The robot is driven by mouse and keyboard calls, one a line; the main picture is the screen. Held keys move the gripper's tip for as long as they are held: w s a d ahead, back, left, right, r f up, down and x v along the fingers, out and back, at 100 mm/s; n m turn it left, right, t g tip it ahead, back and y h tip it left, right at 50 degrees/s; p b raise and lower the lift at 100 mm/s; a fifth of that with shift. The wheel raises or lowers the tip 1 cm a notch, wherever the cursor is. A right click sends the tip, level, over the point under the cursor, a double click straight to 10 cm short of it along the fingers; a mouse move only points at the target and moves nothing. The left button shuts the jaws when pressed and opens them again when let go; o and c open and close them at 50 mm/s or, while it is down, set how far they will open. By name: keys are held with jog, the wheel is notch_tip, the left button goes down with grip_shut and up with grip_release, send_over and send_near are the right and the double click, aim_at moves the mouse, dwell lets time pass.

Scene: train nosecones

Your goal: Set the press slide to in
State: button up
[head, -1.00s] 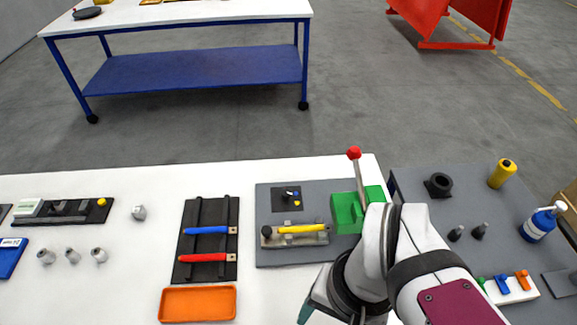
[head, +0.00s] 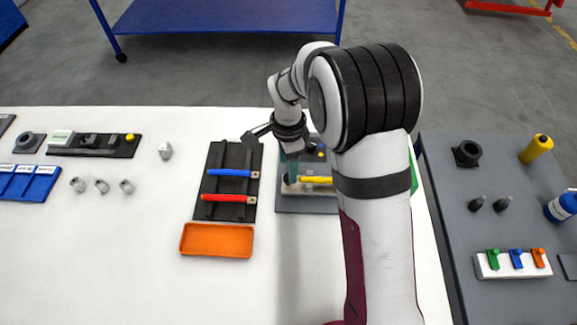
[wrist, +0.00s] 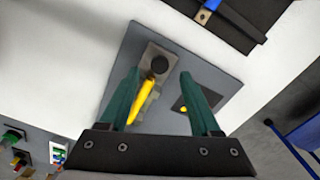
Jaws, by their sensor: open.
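The grey press plate (head: 300,207) lies right of centre on the white table. It bears a metal slide piece (wrist: 158,52) with a black knob (wrist: 160,65), and a yellow bar (head: 318,181) running from near the knob; the bar also shows in the wrist view (wrist: 147,98). A black square (wrist: 190,101) with small marks is beside them. My gripper (head: 290,168) is open above the plate; in the wrist view its green fingers (wrist: 158,75) appear either side of the knob and bar, holding nothing. My arm hides most of the green block (head: 414,172) and its red-topped lever.
Left of the plate, a black rack (head: 228,212) holds a blue-handled tool (head: 230,173) and a red-handled tool (head: 225,198). An orange tray (head: 217,253) sits in front. A grey side table (head: 450,150) with bottles and coloured levers is at the right. The table's front left is clear.

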jog(key=shift+f, duration=2)
grip_shut()
